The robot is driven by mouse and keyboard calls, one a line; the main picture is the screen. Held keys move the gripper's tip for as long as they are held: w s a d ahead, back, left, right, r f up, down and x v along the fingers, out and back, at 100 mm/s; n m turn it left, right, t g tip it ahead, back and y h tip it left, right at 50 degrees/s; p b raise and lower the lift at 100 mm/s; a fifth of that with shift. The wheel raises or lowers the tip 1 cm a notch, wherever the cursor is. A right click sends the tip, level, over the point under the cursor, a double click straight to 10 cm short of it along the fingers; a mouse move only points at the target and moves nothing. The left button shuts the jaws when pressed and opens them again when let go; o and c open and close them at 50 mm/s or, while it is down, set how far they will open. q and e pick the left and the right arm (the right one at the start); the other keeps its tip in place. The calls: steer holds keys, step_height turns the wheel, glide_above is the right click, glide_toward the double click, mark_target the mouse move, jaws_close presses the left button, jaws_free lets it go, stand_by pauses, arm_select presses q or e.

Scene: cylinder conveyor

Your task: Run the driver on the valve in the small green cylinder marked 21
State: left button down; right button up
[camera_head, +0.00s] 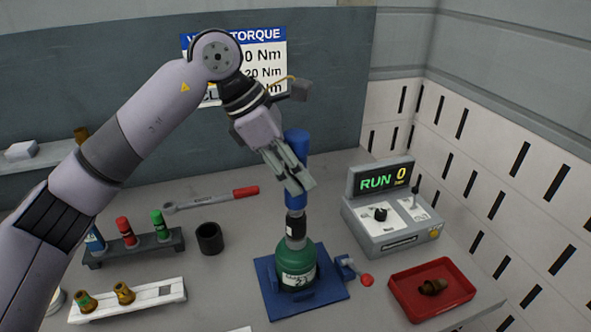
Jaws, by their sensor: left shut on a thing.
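The small green cylinder (296,266) stands upright in a blue clamp base (331,300) on the bench, with a pale label whose marking is too small to read surely. The blue driver (297,143) stands upright above the cylinder. Its black lower part (296,224) meets the top of the cylinder, where the valve is hidden from view. My left gripper (299,182) reaches in from the upper left and is shut on the driver's blue body. My right gripper is not in view.
The control box (392,226) reads "RUN 0" at right. At left are a dark rack (137,250) with coloured pieces, a white rack (146,301), a black cup (209,238) and a red-handled wrench (212,199).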

mark_target(291, 133)
arm_select(q)
steer(key=shift+f+b, duration=0.2)
steer(key=shift+b, duration=0.55)
stand_by(1.0)
steer(key=shift+r+p, duration=2.05)
steer(key=shift+r, duration=1.1)
steer(key=shift+w, duration=0.1)
